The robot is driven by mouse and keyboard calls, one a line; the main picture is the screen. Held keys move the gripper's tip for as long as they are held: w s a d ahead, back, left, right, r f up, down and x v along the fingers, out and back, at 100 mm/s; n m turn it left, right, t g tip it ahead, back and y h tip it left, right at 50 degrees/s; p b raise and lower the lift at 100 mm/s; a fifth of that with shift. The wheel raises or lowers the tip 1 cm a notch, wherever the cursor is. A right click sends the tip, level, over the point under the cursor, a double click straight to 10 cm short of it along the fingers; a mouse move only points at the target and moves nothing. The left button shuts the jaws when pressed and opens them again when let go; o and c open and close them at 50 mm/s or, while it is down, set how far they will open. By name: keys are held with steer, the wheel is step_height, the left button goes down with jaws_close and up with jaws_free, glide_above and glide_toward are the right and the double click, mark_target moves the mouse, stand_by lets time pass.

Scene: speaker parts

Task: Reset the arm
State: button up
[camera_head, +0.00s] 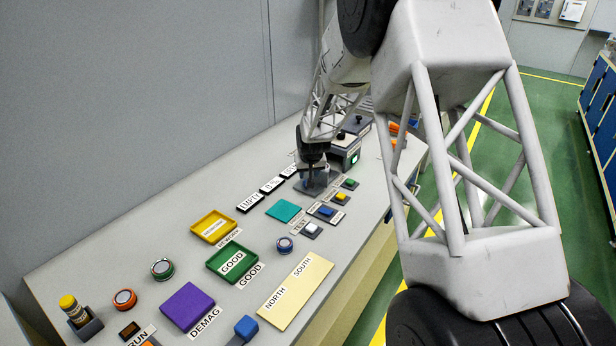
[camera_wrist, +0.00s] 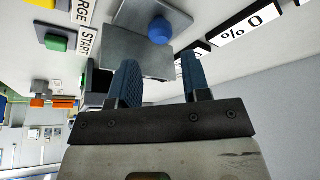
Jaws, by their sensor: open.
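My arm reaches along the bench to its far part in the head view. My gripper (camera_wrist: 160,68) is open in the wrist view, with two blue ridged fingers apart and nothing seen between them. Beyond the fingertips is a grey metal block or fixture (camera_wrist: 140,52) with a round blue knob (camera_wrist: 160,30). I cannot tell whether the fingers touch the fixture. In the head view the gripper is a small dark shape above the grey fixture, and its fingertips are hard to make out.
Bench items include a yellow tray (camera_head: 214,228), green GOOD tray (camera_head: 232,263), purple DEMAG pad (camera_head: 188,307), teal pad (camera_head: 284,210) and cream NORTH/SOUTH plate (camera_head: 296,290). Several buttons, including a white one (camera_head: 311,230), stand near the gripper. A grey wall runs behind the bench.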

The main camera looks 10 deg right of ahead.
steer(key=shift+s+r, duration=0.2)
steer(key=shift+r, duration=0.2)
steer(key=s+r+g, duration=0.1)
steer(key=s+r, duration=0.9)
steer(key=s, duration=0.3)
steer(key=s+r, duration=0.9)
steer(key=s, duration=0.3)
steer(key=s+r+g, duration=0.1)
steer(key=s+r, duration=0.2)
steer(key=s, duration=2.7)
steer(key=shift+s+d, duration=0.2)
steer(key=shift+s, duration=0.05)
